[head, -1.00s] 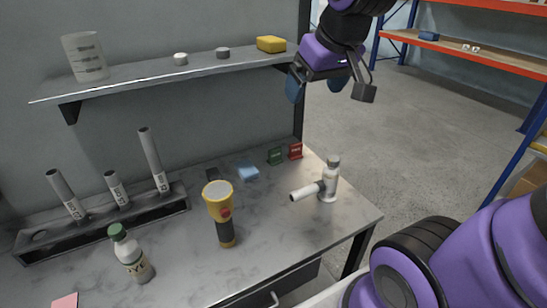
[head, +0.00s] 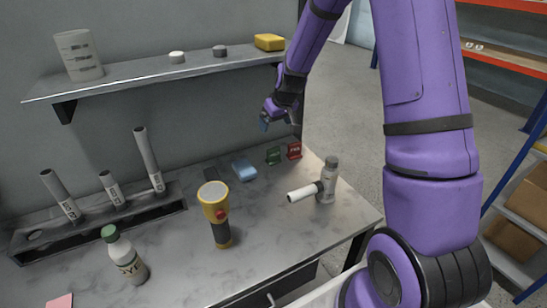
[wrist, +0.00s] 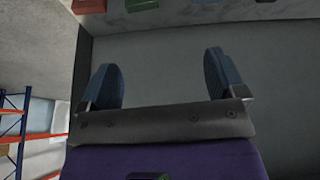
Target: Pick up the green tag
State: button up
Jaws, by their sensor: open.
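The green tag (head: 273,156) stands on the back right of the table, just left of a red tag (head: 294,151). In the wrist view the green tag (wrist: 142,5) is at the top edge, partly cut off, with the red tag (wrist: 89,6) to its left. My gripper (head: 277,122) is above the table's back edge, a little above the two tags and apart from them. In the wrist view my gripper (wrist: 162,75) has its two blue fingers spread wide with nothing between them.
A grey-white bottle (head: 328,180) with a white cylinder stands in front. A yellow flashlight (head: 215,212) stands mid-table. The wall shelf (head: 130,85) overhangs the back, close to my gripper's left.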

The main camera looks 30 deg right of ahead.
send_near(274, 149)
jog(key=x, duration=0.2)
jog(key=shift+x, duration=5.4)
jog(key=shift+w+d, duration=0.1)
jog(key=shift+w, duration=0.05)
jog(key=c, duration=1)
